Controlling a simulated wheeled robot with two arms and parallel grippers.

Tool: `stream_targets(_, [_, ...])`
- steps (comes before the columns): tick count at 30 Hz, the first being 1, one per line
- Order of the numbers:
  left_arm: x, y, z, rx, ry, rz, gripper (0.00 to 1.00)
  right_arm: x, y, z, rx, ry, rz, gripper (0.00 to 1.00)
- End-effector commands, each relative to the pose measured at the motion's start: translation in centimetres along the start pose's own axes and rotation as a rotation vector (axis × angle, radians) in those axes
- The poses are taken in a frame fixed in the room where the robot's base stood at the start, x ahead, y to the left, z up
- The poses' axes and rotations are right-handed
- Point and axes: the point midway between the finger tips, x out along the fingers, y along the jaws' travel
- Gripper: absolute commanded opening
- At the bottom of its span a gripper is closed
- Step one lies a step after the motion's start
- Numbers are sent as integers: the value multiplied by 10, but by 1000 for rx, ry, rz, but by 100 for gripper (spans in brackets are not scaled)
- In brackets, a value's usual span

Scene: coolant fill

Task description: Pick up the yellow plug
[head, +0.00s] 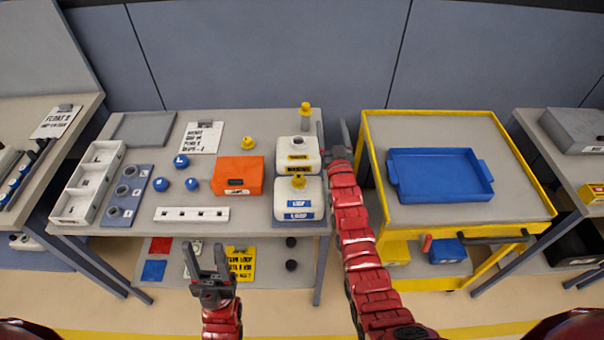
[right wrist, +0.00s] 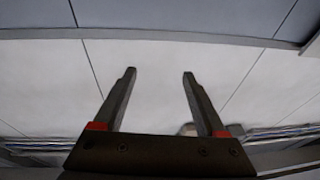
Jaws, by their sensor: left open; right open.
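A small yellow plug (head: 248,142) lies on the grey workbench behind the orange box (head: 238,175). Another yellow knob-topped piece (head: 305,107) stands on a grey post at the bench's back edge. A third yellow cap (head: 298,181) sits on the front white tank (head: 299,204). The rear white tank (head: 298,158) has a dark opening on top. My right gripper (head: 333,136) is open and empty near the bench's right edge, beside the rear tank. Its fingers show in the right wrist view (right wrist: 159,74) with only wall and floor beyond. My left gripper (head: 206,252) is open and empty in front of the bench.
Blue knobs (head: 181,161), a white holed strip (head: 192,214), a blue-grey socket block (head: 128,195) and a white compartment tray (head: 86,185) occupy the bench's left and middle. A yellow cart (head: 508,225) with a blue tray (head: 440,175) stands to the right.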

Motion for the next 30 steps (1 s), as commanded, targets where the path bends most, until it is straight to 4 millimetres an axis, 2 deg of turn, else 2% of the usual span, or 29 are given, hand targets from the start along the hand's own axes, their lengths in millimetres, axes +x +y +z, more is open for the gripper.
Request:
stream_targets(1, [0,0,0,0,0,0,50,28,-9,7,4,-94,-12,74])
stream_targets(3, [0,0,0,0,0,0,50,55,-21,26,6,-250,-26,74])
stream_targets(6, [-1,0,0,0,0,0,50,80,-39,44,5,-475,-47,74])
stream_targets(9, [-1,0,0,0,0,0,50,88,-58,51,-2,-701,-67,74])
stream_targets(11, [-1,0,0,0,0,0,50,86,-68,49,-9,-832,-79,74])
stream_targets(14, [0,0,0,0,0,0,50,71,-84,35,-25,-1054,-97,74])
stream_targets(16, [0,0,0,0,0,0,50,53,-93,17,-39,-1210,-108,74])
stream_targets(21, [-1,0,0,0,0,0,50,-5,-107,-42,-80,-1545,-127,74])
stream_targets(24, [-1,0,0,0,0,0,50,-35,-110,-73,-101,-1685,-132,74])
stream_targets(27, [-1,0,0,0,0,0,50,-54,-111,-94,-114,-1767,-134,74])
stream_targets(30, [-6,0,1,0,0,0,50,-65,-111,-97,-120,-1807,-134,74])
